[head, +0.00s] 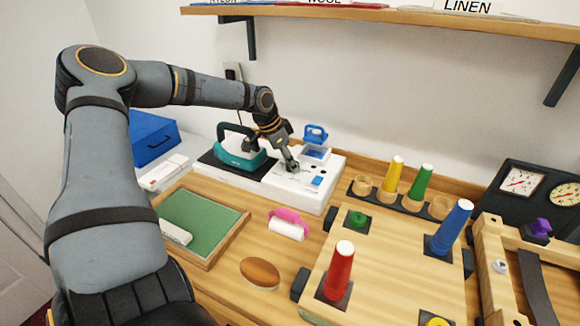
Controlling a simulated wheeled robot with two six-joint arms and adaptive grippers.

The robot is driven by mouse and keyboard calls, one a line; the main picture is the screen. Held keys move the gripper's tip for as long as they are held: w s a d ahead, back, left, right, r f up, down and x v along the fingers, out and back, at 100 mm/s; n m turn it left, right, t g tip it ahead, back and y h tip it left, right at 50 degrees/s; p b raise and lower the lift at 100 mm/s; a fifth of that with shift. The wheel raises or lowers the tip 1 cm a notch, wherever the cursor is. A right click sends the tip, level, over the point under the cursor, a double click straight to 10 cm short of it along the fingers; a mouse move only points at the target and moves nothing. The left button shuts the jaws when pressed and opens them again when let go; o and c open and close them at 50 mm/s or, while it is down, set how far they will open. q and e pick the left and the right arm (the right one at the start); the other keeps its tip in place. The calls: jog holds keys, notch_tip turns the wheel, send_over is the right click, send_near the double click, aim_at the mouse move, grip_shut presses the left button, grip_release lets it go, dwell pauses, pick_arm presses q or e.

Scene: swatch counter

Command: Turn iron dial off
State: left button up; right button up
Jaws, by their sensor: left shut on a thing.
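A teal iron (238,155) with a dark handle sits on a black pad on the left part of a white unit (310,197). My left gripper (292,167) reaches down over the white top of this unit, just right of the iron. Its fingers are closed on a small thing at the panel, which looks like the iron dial. The fingers cover that dial, so its pointer and setting cannot be read. Small blue and dark marks (318,181) show on the panel right of the fingertips. My right gripper is out of view.
A blue-handled block (316,141) stands behind the gripper. A pink-handled lint roller (287,225), a brown oval brush (260,272) and a green board (205,226) lie in front. Coloured thread cones, including a red one (340,270), stand right. A shelf (400,14) overhangs the back.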

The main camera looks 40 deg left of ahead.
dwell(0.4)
pick_arm(q)
jog(key=o, duration=1.2)
jog(key=shift+c, duration=0.2)
jog(key=v, duration=1.2)
jog(key=shift+a, duration=0.15)
